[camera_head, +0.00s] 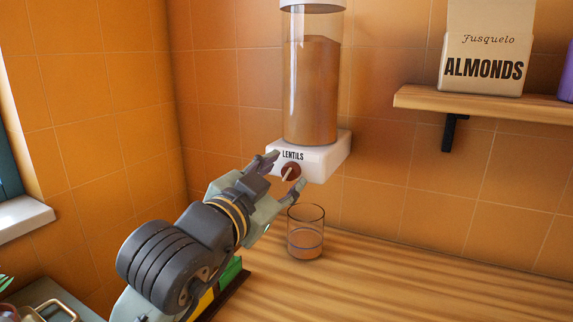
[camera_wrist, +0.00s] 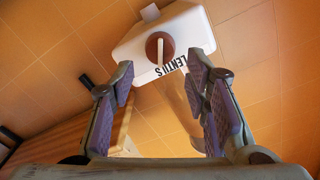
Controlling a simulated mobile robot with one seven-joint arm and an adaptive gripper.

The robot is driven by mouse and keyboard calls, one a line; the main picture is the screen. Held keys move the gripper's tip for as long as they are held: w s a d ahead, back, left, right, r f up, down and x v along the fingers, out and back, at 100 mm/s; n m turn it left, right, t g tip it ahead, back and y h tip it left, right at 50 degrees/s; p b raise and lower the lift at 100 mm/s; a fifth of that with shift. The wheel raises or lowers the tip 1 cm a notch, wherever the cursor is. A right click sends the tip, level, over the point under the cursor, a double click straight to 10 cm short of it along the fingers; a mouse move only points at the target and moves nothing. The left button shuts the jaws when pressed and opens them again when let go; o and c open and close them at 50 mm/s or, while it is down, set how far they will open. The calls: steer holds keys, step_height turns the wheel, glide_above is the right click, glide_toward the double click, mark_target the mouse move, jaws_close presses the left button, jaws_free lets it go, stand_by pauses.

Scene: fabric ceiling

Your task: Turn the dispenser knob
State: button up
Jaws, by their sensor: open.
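The lentils dispenser is mounted on the tiled wall, with a clear cylinder (camera_head: 312,85) of brown contents above a white base (camera_head: 325,160) lettered LENTILS. Its round reddish-brown knob (camera_head: 291,171) with a pale bar is on the base's front face. My gripper (camera_head: 284,175) is open in front of the knob, one finger above it and one below right. In the wrist view the knob (camera_wrist: 159,48) lies ahead of the spread purple-padded fingers (camera_wrist: 165,85), nearer the left finger and apart from both. A clear glass (camera_head: 306,240) with some brown contents stands on the counter below the dispenser.
A wooden shelf (camera_head: 480,108) on the right wall holds an ALMONDS package (camera_head: 485,60) and a purple item (camera_head: 567,78). The wooden counter (camera_head: 420,285) is clear to the right of the glass. Green and yellow items (camera_head: 222,280) lie beside my arm.

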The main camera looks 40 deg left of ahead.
mark_target(289, 173)
steer(key=shift+x, duration=1.25)
steer(key=shift+c, duration=0.4)
jaws_close()
steer(key=shift+d+f+m+b, duration=0.1)
steer(key=shift+f+m+b, duration=0.35)
steer(key=shift+b, duration=0.3)
steer(key=shift+m+b, duration=0.65)
steer(key=shift+b, duration=0.15)
steer(key=shift+d+m+b, duration=0.1)
steer(key=shift+m+b, duration=0.8)
steer(key=shift+m, duration=0.2)
steer(key=shift+r+m, duration=0.2)
steer(key=shift+m, duration=0.4)
